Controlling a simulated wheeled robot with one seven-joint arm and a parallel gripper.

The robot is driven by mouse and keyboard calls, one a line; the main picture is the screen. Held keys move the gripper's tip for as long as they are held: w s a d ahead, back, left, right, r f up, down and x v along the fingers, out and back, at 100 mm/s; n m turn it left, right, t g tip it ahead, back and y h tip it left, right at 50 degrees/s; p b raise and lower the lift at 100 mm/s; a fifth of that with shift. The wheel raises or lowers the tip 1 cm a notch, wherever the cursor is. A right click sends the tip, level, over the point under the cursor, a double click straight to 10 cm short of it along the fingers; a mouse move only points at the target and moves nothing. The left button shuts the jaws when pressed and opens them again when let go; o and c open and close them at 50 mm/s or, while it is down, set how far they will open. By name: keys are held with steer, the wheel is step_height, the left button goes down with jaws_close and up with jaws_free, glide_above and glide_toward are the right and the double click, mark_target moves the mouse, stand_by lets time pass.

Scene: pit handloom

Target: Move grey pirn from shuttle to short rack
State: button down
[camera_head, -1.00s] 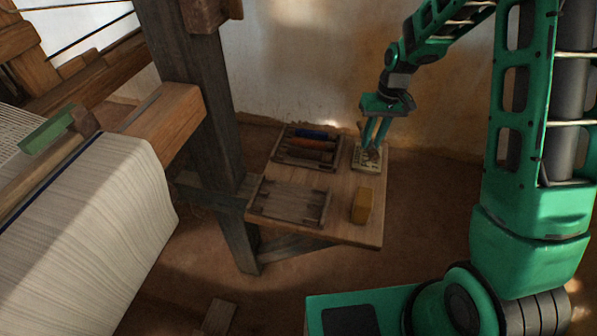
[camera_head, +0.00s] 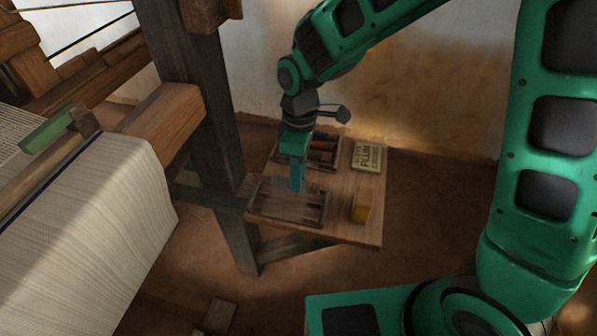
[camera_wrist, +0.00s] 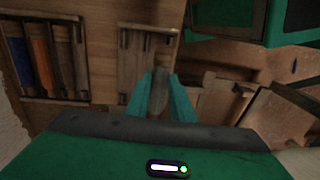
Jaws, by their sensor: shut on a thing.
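My gripper (camera_head: 297,190) is shut on a grey pirn (camera_wrist: 158,90), which shows between the fingertips in the wrist view. In the head view the fingers hide the pirn. They point down over the near wooden rack (camera_head: 262,208), which has no coloured pirns in it. I cannot tell whether the pirn touches this rack. The rack also shows in the wrist view (camera_wrist: 124,65), just beyond the fingertips. A second rack (camera_wrist: 84,60), holding blue, orange and dark pirns, lies to the left there and behind my gripper in the head view. I cannot make out a shuttle for certain.
The racks stand on a small wooden table (camera_head: 345,225). A dark loom post (camera_head: 190,90) rises close to the table's left side. White cloth (camera_head: 95,230) covers the loom beam.

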steer(key=shift+f, duration=4.4)
steer(key=c, duration=1.2)
jaws_free()
steer(key=shift+o, duration=0.2)
steer(key=shift+r, duration=4)
